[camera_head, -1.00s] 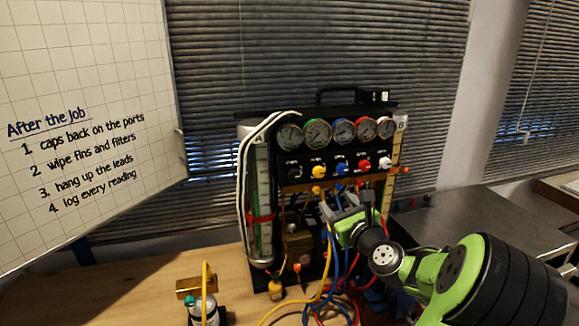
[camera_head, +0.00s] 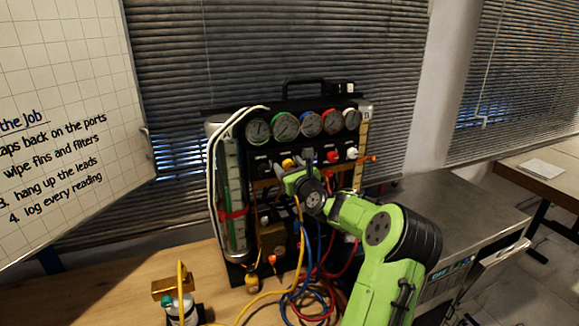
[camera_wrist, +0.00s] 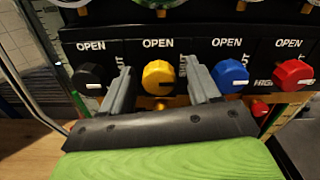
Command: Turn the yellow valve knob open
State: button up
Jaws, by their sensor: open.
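The yellow valve knob (camera_wrist: 158,77) sits on the black panel of the gauge rig, under a white OPEN label. In the wrist view my gripper (camera_wrist: 161,80) is open, with one finger on each side of the yellow knob. Gaps show between the fingers and the knob; I cannot tell the depth between them. In the head view my gripper (camera_head: 288,170) is at the panel, and the top of the yellow knob (camera_head: 287,162) shows just above it.
A black knob (camera_wrist: 92,77) is left of my gripper, with a blue knob (camera_wrist: 230,76) close on its right and a red knob (camera_wrist: 292,75) beyond. Gauges (camera_head: 311,123) line the rig above. Coloured hoses (camera_head: 318,290) hang below and coil on the wooden bench (camera_head: 110,290).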

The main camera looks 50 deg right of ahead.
jog(key=c, duration=1)
jog(key=shift+c, duration=0.2)
jog(key=shift+n, duration=0.3)
jog(key=n+b, duration=0.1)
jog(key=n, duration=0.2)
jog(key=n+b, duration=0.3)
jog(key=n, duration=0.2)
jog(key=shift+f, duration=0.1)
jog(key=n+b, duration=0.3)
jog(key=n, duration=0.2)
jog(key=shift+b, duration=0.3)
jog(key=shift+n+b, duration=1.25)
jog(key=shift+n, duration=0.85)
